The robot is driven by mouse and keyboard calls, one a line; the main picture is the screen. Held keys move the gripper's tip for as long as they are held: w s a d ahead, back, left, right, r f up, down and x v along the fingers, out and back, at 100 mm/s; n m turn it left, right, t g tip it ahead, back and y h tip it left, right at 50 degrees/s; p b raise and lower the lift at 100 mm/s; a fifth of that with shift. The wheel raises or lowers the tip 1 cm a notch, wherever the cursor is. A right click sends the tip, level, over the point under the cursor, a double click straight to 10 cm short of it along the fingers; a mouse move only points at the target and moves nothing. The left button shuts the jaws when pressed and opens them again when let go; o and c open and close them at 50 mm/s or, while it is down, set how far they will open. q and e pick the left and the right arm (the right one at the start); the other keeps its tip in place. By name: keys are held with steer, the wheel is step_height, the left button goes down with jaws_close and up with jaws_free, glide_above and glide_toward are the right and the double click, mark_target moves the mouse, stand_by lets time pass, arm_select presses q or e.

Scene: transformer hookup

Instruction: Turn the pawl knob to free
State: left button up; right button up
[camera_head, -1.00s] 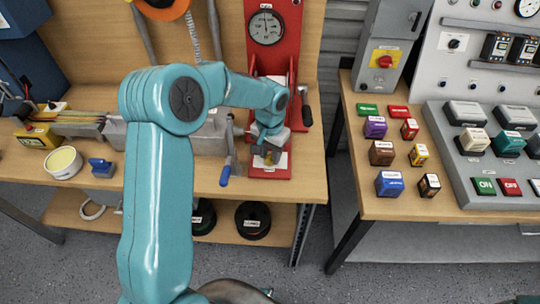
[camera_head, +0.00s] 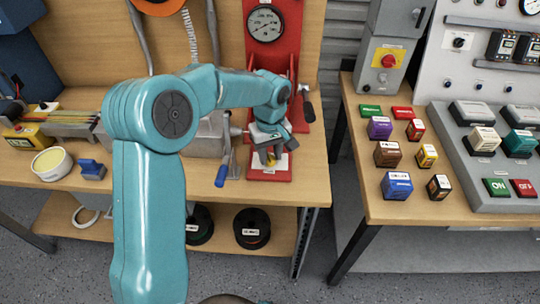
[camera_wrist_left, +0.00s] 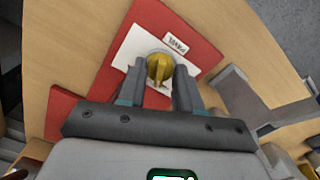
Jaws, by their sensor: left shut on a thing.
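The pawl knob is a small yellow knob (camera_wrist_left: 159,68) on a white plate (camera_wrist_left: 136,47) with a label, fixed to a red base (camera_wrist_left: 185,25). In the head view the knob (camera_head: 271,158) is partly hidden under my left gripper (camera_head: 272,152). In the left wrist view the left gripper's two fingers (camera_wrist_left: 158,85) are on either side of the knob and shut on it. My right gripper is not in view.
A red stand with a dial gauge (camera_head: 264,23) rises behind the knob. A blue-handled lever (camera_head: 222,172) hangs just left of it, and a black handle (camera_head: 308,110) is at its right. A second table (camera_head: 430,208) with small coloured boxes stands to the right, across a gap.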

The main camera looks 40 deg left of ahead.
mark_target(270, 156)
arm_select(q)
steer(key=shift+w+a+n+b, duration=0.1)
steer(key=shift+n+b, duration=0.45)
steer(key=shift+n, duration=1.35)
steer(key=o, duration=1)
steer(key=shift+o, duration=0.2)
steer(key=shift+r, duration=0.15)
step_height(270, 156, up, 16)
steer(key=p, duration=0.2)
